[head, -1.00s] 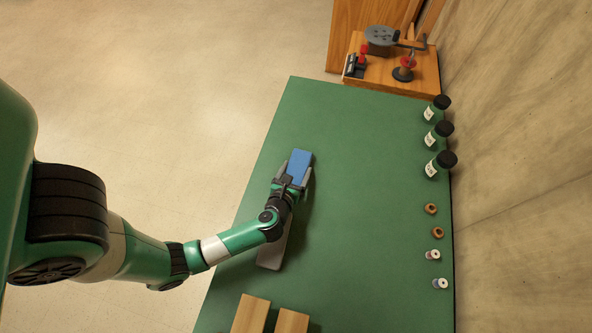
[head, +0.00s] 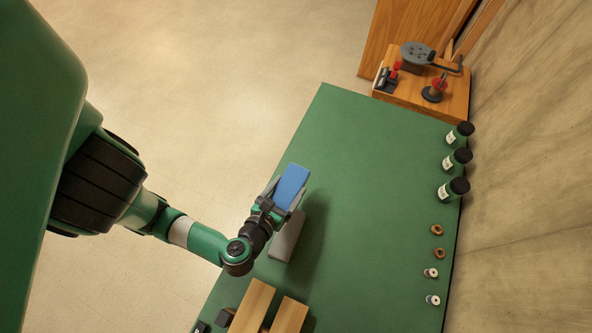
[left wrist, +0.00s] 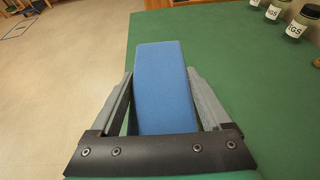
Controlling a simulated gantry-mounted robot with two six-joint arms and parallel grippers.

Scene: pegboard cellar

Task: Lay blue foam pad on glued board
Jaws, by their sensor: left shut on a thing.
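The blue foam pad (head: 292,182) is a flat blue block. My left gripper (head: 284,197) is shut on it, with one finger along each long side. In the left wrist view the pad (left wrist: 165,85) sticks out forward between the two grey fingers (left wrist: 163,100). The pad's near end is hidden by the gripper. The pad is held above the table, with a shadow on the green top to its right. Two light wooden boards (head: 251,309) lie at the near edge, partly cut off; I cannot tell whether either has glue. My right gripper is not in view.
A long grey block (head: 287,238) lies on the green table (head: 370,210) partly under my left arm. Dark-capped jars (head: 452,188) and small spools (head: 431,273) line the right edge. A wooden stand with tools (head: 440,107) is at the far end. The table's middle is clear.

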